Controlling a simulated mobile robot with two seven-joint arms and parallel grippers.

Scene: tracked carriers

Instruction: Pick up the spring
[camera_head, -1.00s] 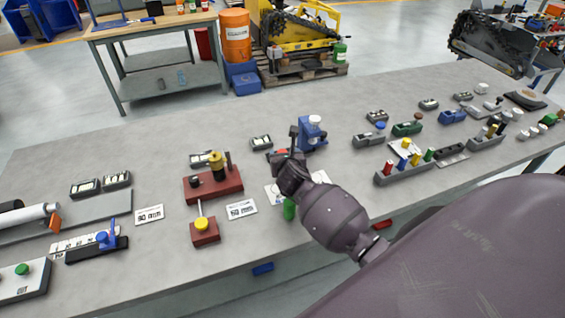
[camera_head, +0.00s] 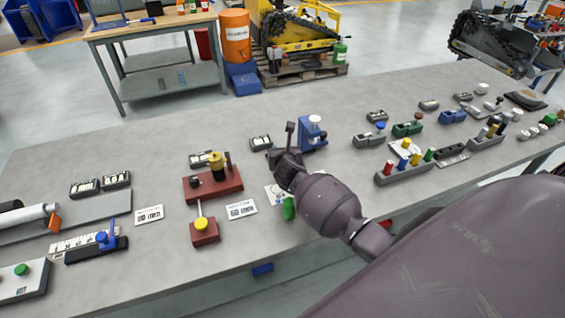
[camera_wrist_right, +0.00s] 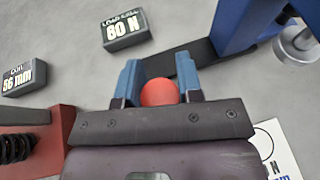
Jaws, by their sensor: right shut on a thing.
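A black coil spring (camera_wrist_right: 15,148) shows in the right wrist view at the lower left edge, at a red fixture (camera_wrist_right: 62,125); part of it is cut off. In the head view the red fixture (camera_head: 225,188) stands left of my right gripper; I cannot clearly make out the spring there. My right gripper (camera_head: 277,156) is beside the blue press (camera_head: 312,136). In the wrist view its blue fingers (camera_wrist_right: 158,80) are shut on a red ball knob (camera_wrist_right: 159,92), apart from the spring. A dark bar (camera_wrist_right: 203,55) runs from near the knob toward the press. My left gripper is not in view.
A load cell readout (camera_wrist_right: 125,30) shows 60 N; a coil readout (camera_wrist_right: 22,78) shows 56 mm. A small red block with a yellow knob (camera_head: 201,224) and a white card (camera_head: 241,209) lie nearer the table's front. Racks with coloured pegs (camera_head: 405,173) stand to the right.

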